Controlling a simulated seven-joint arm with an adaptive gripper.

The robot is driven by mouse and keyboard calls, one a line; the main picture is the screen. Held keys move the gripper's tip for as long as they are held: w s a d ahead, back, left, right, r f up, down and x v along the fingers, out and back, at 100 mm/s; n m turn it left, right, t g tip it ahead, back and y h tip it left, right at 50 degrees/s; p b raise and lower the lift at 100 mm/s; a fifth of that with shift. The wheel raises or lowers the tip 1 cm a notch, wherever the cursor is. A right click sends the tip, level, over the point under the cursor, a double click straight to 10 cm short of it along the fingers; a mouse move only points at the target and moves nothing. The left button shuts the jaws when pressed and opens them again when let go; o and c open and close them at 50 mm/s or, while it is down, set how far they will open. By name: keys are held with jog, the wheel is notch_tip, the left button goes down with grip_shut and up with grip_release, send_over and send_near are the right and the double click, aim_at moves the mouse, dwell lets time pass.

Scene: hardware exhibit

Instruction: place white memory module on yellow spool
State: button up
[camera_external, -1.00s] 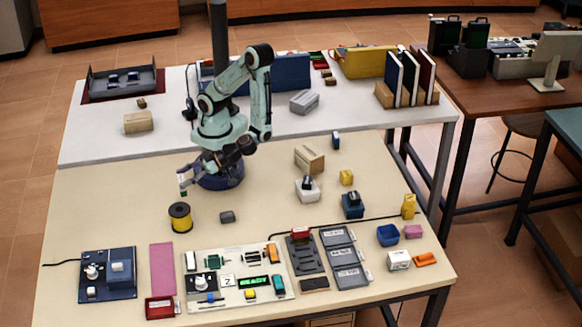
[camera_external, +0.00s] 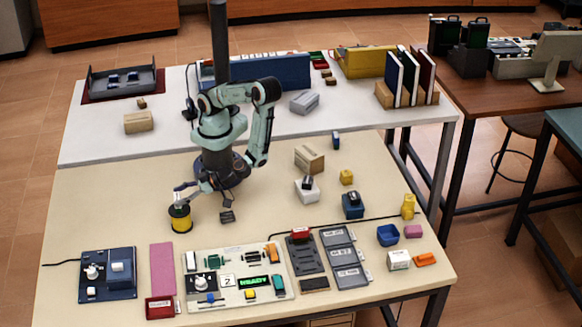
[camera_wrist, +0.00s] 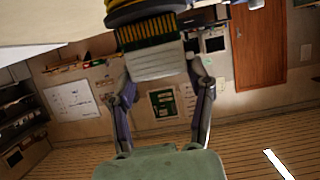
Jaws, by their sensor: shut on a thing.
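The yellow spool (camera_external: 180,221) with dark ends stands on the near table, left of centre. My gripper (camera_external: 181,201) is at the spool's top. In the wrist view, my gripper (camera_wrist: 155,55) is shut on the white memory module (camera_wrist: 157,64), which has a row of gold contacts. The spool (camera_wrist: 140,12) shows at the top edge of that view, right by the contact end of the module. The module is hard to make out in the external view, and I cannot tell whether it touches the spool.
A pink mat (camera_external: 162,268), a blue device (camera_external: 108,274) and a pale component board (camera_external: 236,275) lie nearer the front. The tabletop left of the spool is clear.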

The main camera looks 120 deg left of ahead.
jog(key=o, duration=1)
jog(key=shift+f, duration=0.1)
jog(key=shift+o, duration=0.2)
jog(key=shift+w+a+r, duration=0.1)
jog(key=shift+w+r, duration=0.05)
jog(key=shift+r, duration=0.05)
jog(key=v, duration=1.1)
jog(key=shift+w+a, duration=0.2)
jog(key=shift+a, duration=0.1)
